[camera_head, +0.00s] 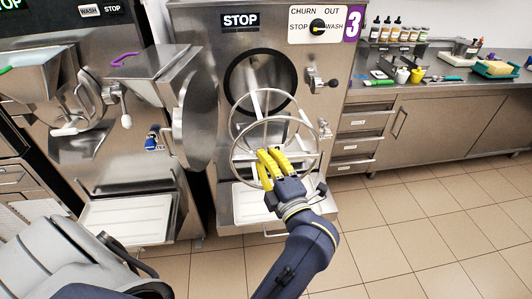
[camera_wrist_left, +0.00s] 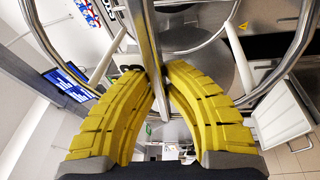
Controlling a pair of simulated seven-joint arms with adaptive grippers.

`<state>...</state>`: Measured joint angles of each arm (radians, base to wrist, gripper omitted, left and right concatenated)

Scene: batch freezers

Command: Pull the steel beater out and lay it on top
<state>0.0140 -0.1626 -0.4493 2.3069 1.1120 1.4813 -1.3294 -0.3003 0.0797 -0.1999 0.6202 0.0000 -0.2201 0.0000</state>
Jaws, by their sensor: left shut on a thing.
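The steel beater (camera_head: 237,139) is a ring-shaped frame with pale bars. In the head view it stands in front of the round drum opening (camera_head: 234,82) of freezer 3, its upper bars overlapping the opening. How far its back end reaches inside is not clear. My left gripper (camera_head: 270,165) has yellow fingers shut on the beater near its front ring. In the wrist view the left gripper's fingertips (camera_wrist_left: 160,72) meet at a thin bar, with the beater's curved rim (camera_wrist_left: 42,42) around them. The freezer's top (camera_head: 250,3) barely shows. My right gripper is not in view.
The round door (camera_head: 200,118) hangs open left of the drum opening. A white-topped shelf (camera_head: 240,204) sits below the opening. A second freezer (camera_head: 75,90) stands at left. A counter (camera_head: 450,82) with bottles and cups is at right. The tiled floor at right is clear.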

